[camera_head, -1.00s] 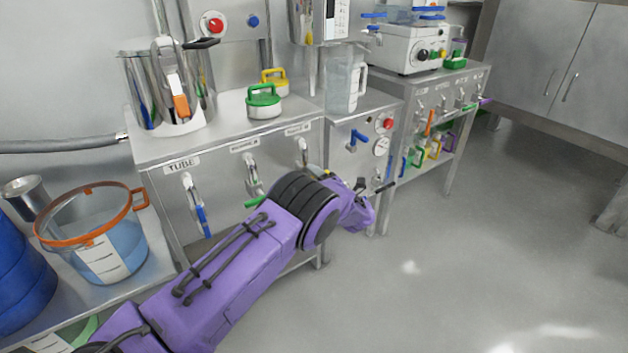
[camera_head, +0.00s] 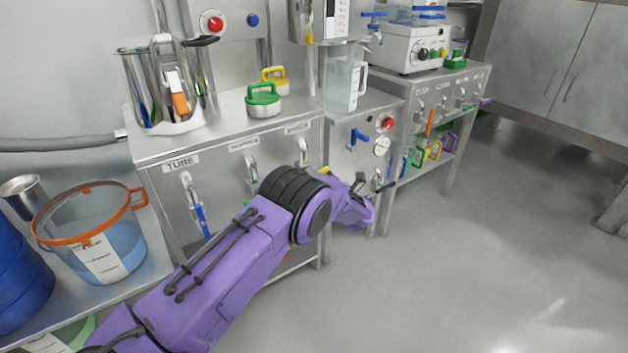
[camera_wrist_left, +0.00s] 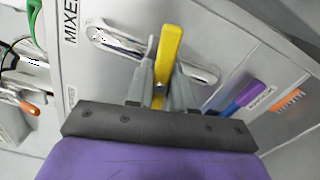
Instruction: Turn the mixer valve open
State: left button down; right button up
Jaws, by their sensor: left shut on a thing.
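The mixer valve has a yellow handle (camera_wrist_left: 170,45), seen in the left wrist view. It lies across its metal pipe (camera_wrist_left: 110,38), roughly at right angles to it. A panel label (camera_wrist_left: 70,22) beside it reads MIXER. My left gripper (camera_wrist_left: 162,76) is shut on the yellow handle, one grey finger on each side. In the head view my purple left arm reaches the front of the steel cabinet and hides most of this valve and the fingers. Only a small yellow bit (camera_head: 325,171) shows above the wrist. My right gripper is not in view.
A blue-handled valve (camera_head: 201,215) under the TUBE label stands left on the same cabinet. An orange-rimmed bucket (camera_head: 45,238) is at the lower left. A blue handle (camera_head: 359,136) and gauge (camera_head: 382,146) are just right. The floor at right is clear.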

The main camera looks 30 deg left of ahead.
pick_arm(q)
jog(key=n+b, duration=0.1)
jog(key=n, duration=0.2)
jog(key=n+b, duration=0.1)
jog(key=shift+f+n+b, duration=0.25)
jog(key=shift+n+b, duration=0.05)
jog(key=n+b, duration=0.2)
jog(key=n, duration=0.1)
jog(key=shift+n+b, duration=0.3)
jog(key=shift+b, duration=0.05)
jog(key=n+b, duration=0.4)
jog(key=shift+f, duration=0.1)
jog(key=shift+r+n+b, duration=0.2)
jog(key=shift+n+b, duration=1.3)
jog(key=shift+n, duration=0.2)
jog(key=c, duration=1)
grip_release()
jog(key=shift+r, duration=0.1)
